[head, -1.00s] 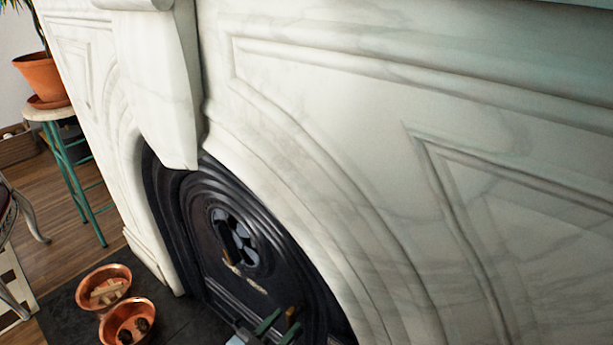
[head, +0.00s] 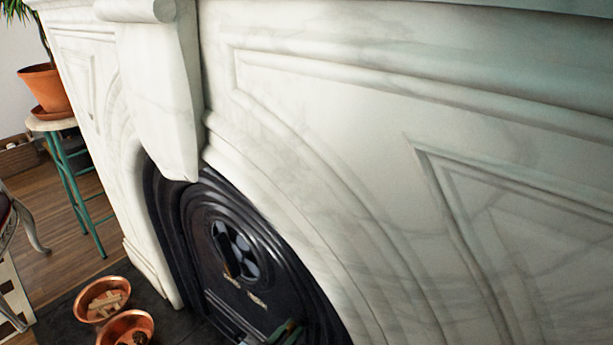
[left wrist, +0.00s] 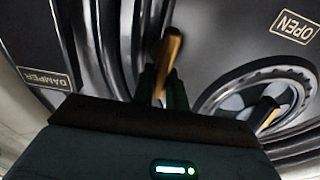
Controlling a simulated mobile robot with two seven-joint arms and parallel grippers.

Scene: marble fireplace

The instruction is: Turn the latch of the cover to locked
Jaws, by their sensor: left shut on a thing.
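The cover (head: 262,290) is a black iron arched plate in the fireplace opening. It also fills most of the left wrist view (left wrist: 215,50). The brass-coloured latch handle (left wrist: 170,48) stands out from it between the two dark fingers of my left gripper (left wrist: 162,86), which is shut on it. In the head view, my left gripper (head: 289,331) is cut off at the bottom edge, low at the cover. The handle cannot be made out there. My right gripper is not in view.
A round vent wheel (left wrist: 240,95) with its own knob (left wrist: 265,112) is close beside my gripper. Plates read DAMPER (left wrist: 44,77) and OPEN (left wrist: 293,25). Two copper bowls (head: 103,298) (head: 126,328) stand on the dark hearth. White marble (head: 330,150) surrounds the cover.

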